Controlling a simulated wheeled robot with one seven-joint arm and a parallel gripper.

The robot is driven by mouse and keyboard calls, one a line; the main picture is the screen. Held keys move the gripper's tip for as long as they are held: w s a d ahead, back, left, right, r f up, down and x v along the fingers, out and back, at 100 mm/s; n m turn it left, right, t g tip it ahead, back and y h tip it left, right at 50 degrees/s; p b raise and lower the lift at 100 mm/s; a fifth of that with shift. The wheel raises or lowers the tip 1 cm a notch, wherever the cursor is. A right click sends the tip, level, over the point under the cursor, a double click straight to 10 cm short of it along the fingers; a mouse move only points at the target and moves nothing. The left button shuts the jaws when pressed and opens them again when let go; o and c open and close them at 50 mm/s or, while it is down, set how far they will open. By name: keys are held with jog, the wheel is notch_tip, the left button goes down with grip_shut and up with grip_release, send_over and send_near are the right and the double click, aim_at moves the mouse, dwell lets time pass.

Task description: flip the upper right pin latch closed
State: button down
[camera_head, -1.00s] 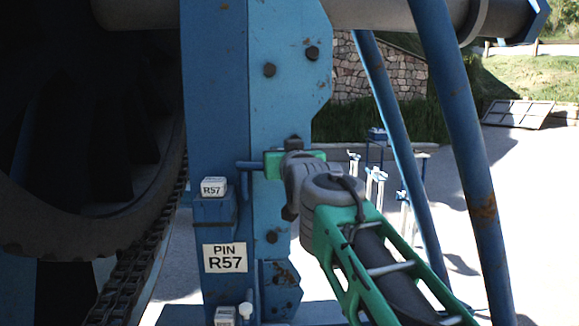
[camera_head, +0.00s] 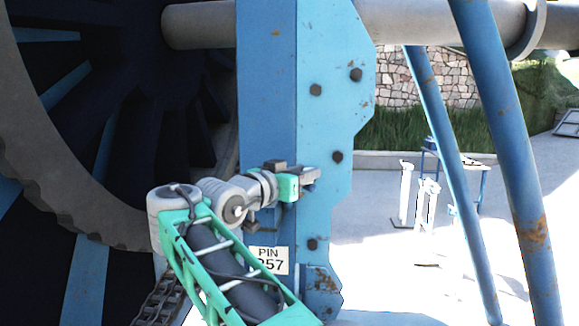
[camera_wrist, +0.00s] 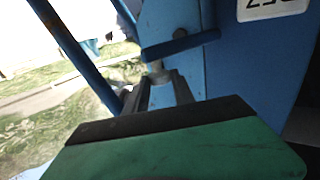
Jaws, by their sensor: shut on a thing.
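My gripper (camera_head: 311,175) is in front of the blue upright post in the head view, its fingers pointing right. In the wrist view its fingers (camera_wrist: 163,92) are shut around a short grey piece (camera_wrist: 158,72) beneath a blue bar (camera_wrist: 180,45); this appears to be the pin latch's handle. The bar's far end lies against the blue plate. In the head view the latch is hidden by my gripper and arm. The label PIN R57 (camera_head: 268,260) is below, partly covered by my arm. How far the latch is turned cannot be told.
The blue post (camera_head: 266,90) and bolted plate (camera_head: 335,110) stand right behind my gripper. The dark reel (camera_head: 130,100) and a chain (camera_head: 158,298) are at the left.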

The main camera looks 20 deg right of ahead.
jog(key=shift+r, duration=0.1)
dwell(0.3)
jog(key=c, duration=1.1)
grip_release()
